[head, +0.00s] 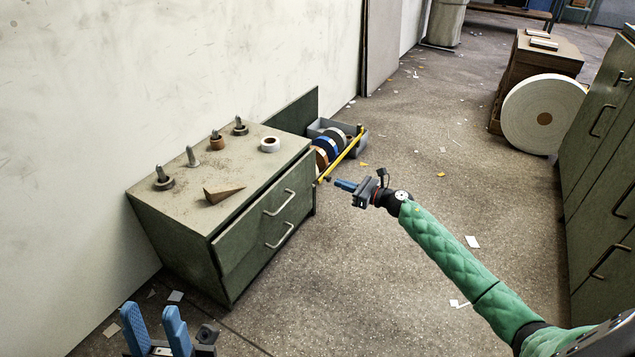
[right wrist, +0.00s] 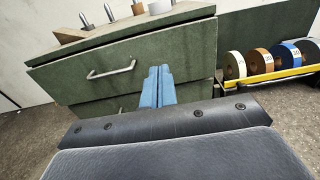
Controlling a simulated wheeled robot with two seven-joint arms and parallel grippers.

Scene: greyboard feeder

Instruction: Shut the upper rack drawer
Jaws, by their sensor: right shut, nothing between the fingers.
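The green rack cabinet (head: 170,235) stands against the wall with two drawers. The upper drawer (head: 247,228) has a metal bar handle (head: 281,203), and its front stands a little proud of the lower drawer (head: 250,268). In the right wrist view the upper drawer front (right wrist: 60,80) overhangs the lower one. My right gripper (head: 345,185) is shut and empty, to the right of the drawer fronts and apart from them in the head view. Its fingers (right wrist: 159,86) cover the right part of the drawer fronts in the wrist view. My left gripper (head: 153,325) is open and empty at the lower left.
Several pegs, a white roll (head: 270,145) and a brown wedge (head: 222,194) are on the cabinet top. A grey bin of tape rolls with a yellow bar (head: 345,152) stands beside the cabinet. Floor in front is mostly clear. Green cabinets (head: 590,150) line the right.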

